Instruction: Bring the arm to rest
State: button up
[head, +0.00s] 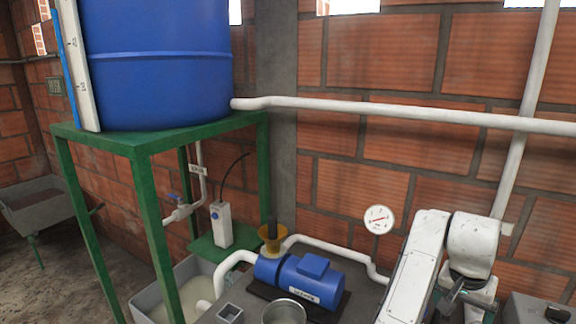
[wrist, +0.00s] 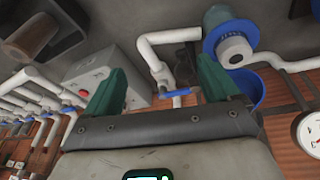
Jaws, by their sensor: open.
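My gripper (wrist: 160,88) shows in the wrist view with its two green fingers spread wide apart. Nothing is held between them. Behind the gap are a white pipe (wrist: 152,55) and a valve with a blue handle (wrist: 176,92); I cannot tell how far off they are. In the head view my white arm (head: 416,268) is folded at the lower right, in front of the brick wall. My gripper cannot be made out there.
A blue tank (head: 160,65) stands on a green frame (head: 150,146) at left. A blue pump (head: 308,280), a metal pot (head: 284,312) and a gauge (head: 379,219) are left of my arm. The wrist view shows a grey box with a red button (wrist: 92,78).

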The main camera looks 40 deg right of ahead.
jog(key=w+a+f+n+t+h, duration=0.1)
jog(key=w+a+f+n+t, duration=0.1)
jog(key=a+f+n, duration=0.85)
jog(key=s+a+f+n+y, duration=0.1)
jog(key=s+a+f, duration=0.1)
jog(key=a, duration=0.4)
jog(key=s+a+f+n+y, duration=0.1)
jog(key=s+a+f+n, duration=0.1)
jog(key=a, duration=0.5)
jog(key=s+a+f+n+y, duration=0.2)
jog(key=s+a+f, duration=0.1)
jog(key=a, duration=0.3)
jog(key=shift+s+a+f, duration=0.25)
jog(key=shift+s+f, duration=0.05)
jog(key=shift+f, duration=0.55)
jog(key=shift+c, duration=0.4)
